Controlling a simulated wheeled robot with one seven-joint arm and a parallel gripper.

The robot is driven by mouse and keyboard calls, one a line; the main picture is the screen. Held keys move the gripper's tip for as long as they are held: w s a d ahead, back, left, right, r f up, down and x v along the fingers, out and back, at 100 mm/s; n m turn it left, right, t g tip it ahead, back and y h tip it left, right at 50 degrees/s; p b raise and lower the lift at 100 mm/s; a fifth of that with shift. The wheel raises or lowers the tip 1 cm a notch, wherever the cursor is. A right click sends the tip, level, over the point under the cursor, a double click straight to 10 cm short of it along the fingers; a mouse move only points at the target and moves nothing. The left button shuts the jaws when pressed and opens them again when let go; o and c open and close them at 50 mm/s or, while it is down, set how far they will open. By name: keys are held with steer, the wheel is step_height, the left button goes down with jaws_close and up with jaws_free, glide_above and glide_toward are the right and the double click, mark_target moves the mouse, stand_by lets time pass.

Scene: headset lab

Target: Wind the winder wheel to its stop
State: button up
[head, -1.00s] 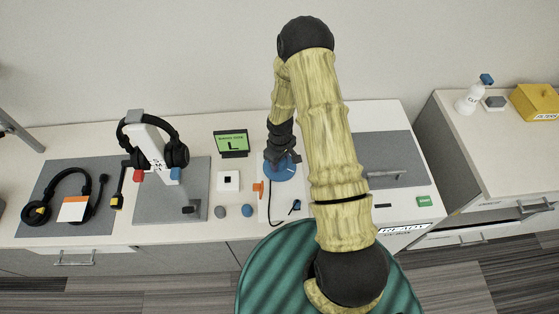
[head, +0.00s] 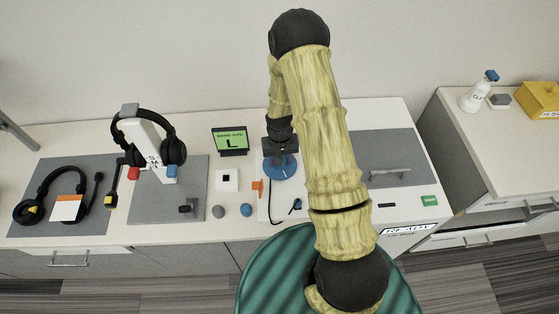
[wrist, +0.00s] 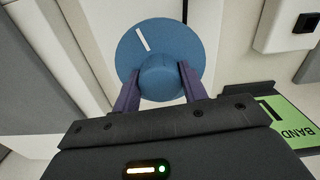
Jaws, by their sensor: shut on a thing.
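The winder wheel (head: 281,172) is a blue disc on the white bench unit, partly hidden by my gripper in the head view. In the wrist view the wheel (wrist: 143,45) has a round blue hub and a white line on its face, to the upper left of the hub. My gripper (wrist: 161,78) has its two purple fingers on either side of the hub, shut on it. In the head view my gripper (head: 281,155) points down over the wheel. The cable by the wheel shows below it.
A green "BAND SIDE L" display (head: 230,140) stands left of the wheel. A white box (head: 227,180), an orange piece (head: 258,186), and grey and blue knobs (head: 246,210) lie near. A headset (head: 165,145) hangs on a stand further left. A handled grey panel (head: 392,150) is at right.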

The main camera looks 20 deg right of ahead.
steer(key=m+b, duration=0.1)
steer(key=m, duration=0.2)
steer(key=shift+m, duration=0.4)
steer(key=m, duration=0.3)
steer(key=shift+a+m, duration=0.1)
steer(key=shift+m, duration=0.2)
steer(key=m, duration=0.6)
steer(key=shift+w, duration=0.1)
steer(key=shift+m, duration=0.3)
steer(key=o, duration=1)
steer(key=shift+c, duration=0.2)
steer(key=shift+r, duration=0.15)
step_height(320, 180, up, 17)
steer(key=shift+r, duration=0.1)
